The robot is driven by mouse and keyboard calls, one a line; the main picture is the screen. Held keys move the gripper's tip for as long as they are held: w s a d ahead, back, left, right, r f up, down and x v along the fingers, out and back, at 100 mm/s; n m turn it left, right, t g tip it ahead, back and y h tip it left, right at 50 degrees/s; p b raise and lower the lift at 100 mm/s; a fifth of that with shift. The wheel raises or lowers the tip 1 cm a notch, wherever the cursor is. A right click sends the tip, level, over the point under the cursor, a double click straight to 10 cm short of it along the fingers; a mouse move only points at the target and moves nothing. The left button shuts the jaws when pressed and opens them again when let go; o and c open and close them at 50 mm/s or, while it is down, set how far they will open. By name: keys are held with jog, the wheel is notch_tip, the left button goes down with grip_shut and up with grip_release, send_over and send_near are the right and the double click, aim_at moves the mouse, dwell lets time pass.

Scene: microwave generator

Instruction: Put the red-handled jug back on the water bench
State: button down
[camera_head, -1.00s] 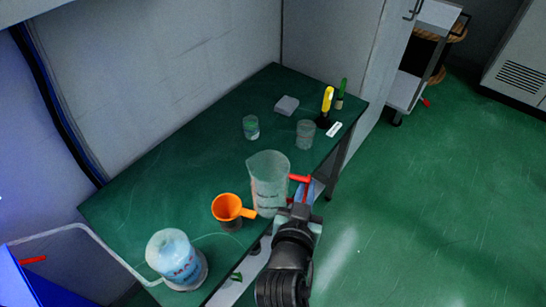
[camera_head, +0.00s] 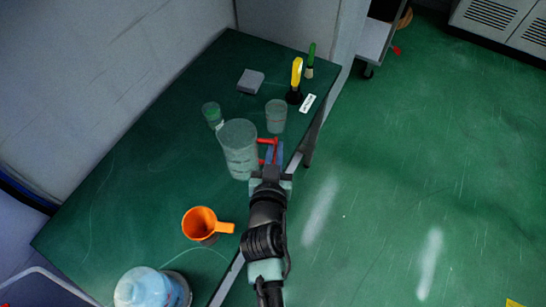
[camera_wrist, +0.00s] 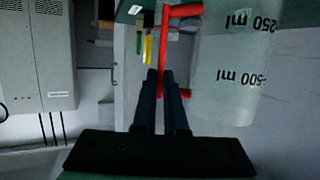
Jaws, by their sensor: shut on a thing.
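The clear jug (camera_head: 240,152) with a red handle (camera_head: 269,150) is over the green-topped bench (camera_head: 130,180), near its right edge. My gripper (camera_head: 273,163) is shut on the red handle from the front right. In the wrist view the two dark fingers (camera_wrist: 163,88) close around the red handle (camera_wrist: 168,50). The jug (camera_wrist: 232,65) is to their right, its volume marks upside down in that picture. The jug looks upright and empty. I cannot tell whether its base touches the bench top.
A glass beaker (camera_head: 276,116) and a small greenish glass (camera_head: 212,115) stand just behind the jug. Farther back are a grey block (camera_head: 250,81), a yellow-handled tool (camera_head: 296,80) and a green one (camera_head: 310,60). An orange cup (camera_head: 203,222) and a blue water bottle (camera_head: 145,290) are nearer.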

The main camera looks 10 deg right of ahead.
aim_at(275, 156)
jog(key=shift+f+b, duration=0.4)
jog(key=shift+f, duration=1.15)
jog(key=shift+f, duration=0.15)
jog(key=c, duration=1)
grip_release()
